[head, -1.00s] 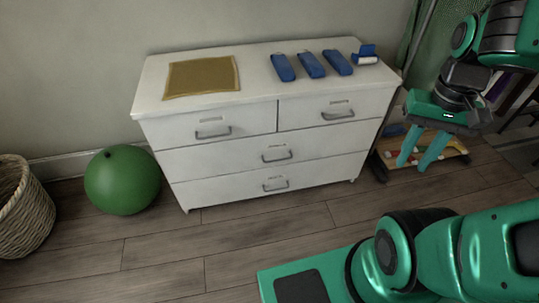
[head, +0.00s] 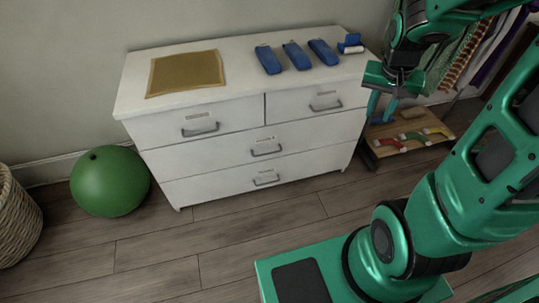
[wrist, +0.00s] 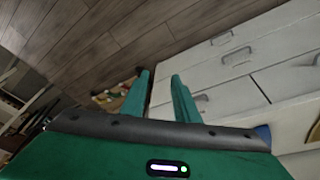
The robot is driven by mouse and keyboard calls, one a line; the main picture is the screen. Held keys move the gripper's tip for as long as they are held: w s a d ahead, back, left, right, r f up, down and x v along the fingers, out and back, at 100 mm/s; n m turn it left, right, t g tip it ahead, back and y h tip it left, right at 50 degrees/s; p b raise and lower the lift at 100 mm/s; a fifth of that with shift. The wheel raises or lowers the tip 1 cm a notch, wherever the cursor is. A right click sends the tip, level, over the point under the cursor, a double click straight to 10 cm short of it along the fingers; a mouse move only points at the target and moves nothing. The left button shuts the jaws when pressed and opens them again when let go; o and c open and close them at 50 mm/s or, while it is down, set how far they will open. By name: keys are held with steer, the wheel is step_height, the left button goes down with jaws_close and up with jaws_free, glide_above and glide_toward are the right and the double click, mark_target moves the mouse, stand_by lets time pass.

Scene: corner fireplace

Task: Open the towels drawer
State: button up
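A white dresser (head: 240,116) has two small top drawers and two wide drawers below, each with a grey bar handle and a small label too small to read. All its drawers look shut. The handles are at top left (head: 201,129), top right (head: 326,102), middle (head: 266,149) and bottom (head: 266,179). I cannot tell which drawer is the towels one. My gripper (head: 381,108) is open and empty, just right of the dresser's right end. In the wrist view its fingers (wrist: 158,88) are apart, with the dresser front to their right and the top right handle (wrist: 202,103) nearby.
On the dresser top lie a tan mat (head: 186,73), several blue items (head: 296,56) and a small blue-and-white object (head: 350,44). A green ball (head: 110,181) and wicker basket (head: 16,216) are at left. A low wooden rack (head: 410,139) stands right. Floor before the dresser is clear.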

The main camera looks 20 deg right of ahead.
steer(key=w+a+f+m+t, duration=0.1)
steer(key=w+a+f+t, duration=0.2)
steer(key=w+f, duration=0.95)
steer(key=w+a+f+m+t, duration=0.2)
steer(key=w+a+f+t, duration=0.15)
steer(key=w+f, duration=0.85)
steer(key=w+a+f+m+t+y, duration=0.25)
steer(key=a+f+m+t, duration=0.2)
steer(key=a+f, duration=1)
steer(key=s+a+f+m+t, duration=0.1)
steer(key=s+f+m+t, duration=0.15)
steer(key=s+f, duration=0.35)
steer(key=w+f, duration=0.1)
steer(key=w, duration=0.2)
steer(key=w+f, duration=0.1)
steer(key=w, duration=0.3)
steer(key=w+f, duration=0.1)
steer(key=w, duration=0.3)
steer(key=shift+w+a+f, duration=0.1)
steer(key=shift+w+a, duration=0.05)
